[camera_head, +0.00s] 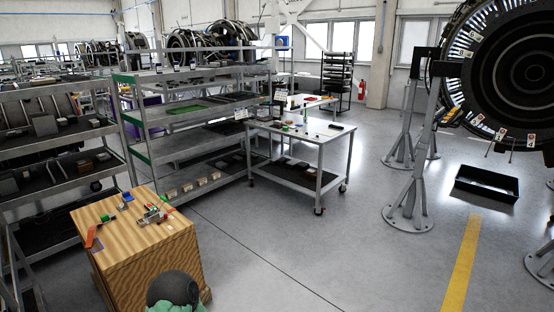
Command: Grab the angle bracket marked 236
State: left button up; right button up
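No marking 236 can be read in the head view, so I cannot tell which part is the angle bracket. Several small parts lie on top of a wooden cabinet (130,230) at the lower left. Among them are an orange-red piece (90,237) at the left edge, a blue piece (131,197), and a cluster of grey metal parts (153,215) with red and green bits. More small items lie on a grey wheeled table (335,139) in the middle, too small to make out. Neither of my grippers can be made out.
Grey shelving racks (143,154) with parts and small boxes stand behind the cabinet. A large turbofan (520,65) on grey stands (408,217) fills the right, with a black tray (486,184) on the floor. The floor between the cabinet and stands is clear.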

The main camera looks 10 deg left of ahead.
aim_at(123, 205)
jog(key=i+j+u, duration=0.2)
jog(key=i+u, duration=0.6)
jog(key=i, duration=0.25)
jog(key=i+l+u, duration=0.2)
jog(key=i+u, duration=0.2)
jog(key=i, duration=0.15)
jog(key=i+l+u, duration=0.4)
jog(key=i+u, duration=0.25)
jog(key=u, duration=0.2)
